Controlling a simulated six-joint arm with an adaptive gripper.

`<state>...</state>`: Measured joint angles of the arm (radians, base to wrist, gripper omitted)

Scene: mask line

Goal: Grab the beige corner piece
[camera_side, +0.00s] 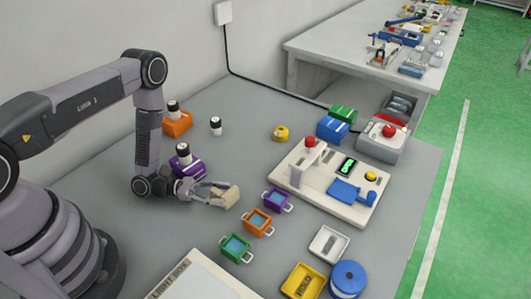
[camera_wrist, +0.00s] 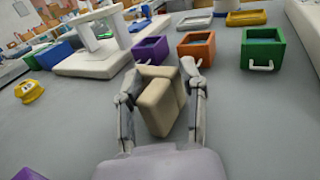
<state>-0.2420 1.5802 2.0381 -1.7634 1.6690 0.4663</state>
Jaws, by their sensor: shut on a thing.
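The beige corner piece (camera_side: 226,198) is held at the end of my gripper (camera_side: 222,195), left of the purple bin in the side view. In the wrist view the beige piece (camera_wrist: 160,98) is a stepped block between the two fingers of my gripper (camera_wrist: 162,85). The fingers are shut on it from both sides. Whether its underside touches the table cannot be told.
Purple (camera_side: 277,199), orange (camera_side: 257,222) and green (camera_side: 236,248) handled bins stand in a row close to my gripper. A white machine (camera_side: 325,205) stands to the right. A purple holder (camera_side: 187,166) is behind my wrist. A light box (camera_side: 195,283) lies in front.

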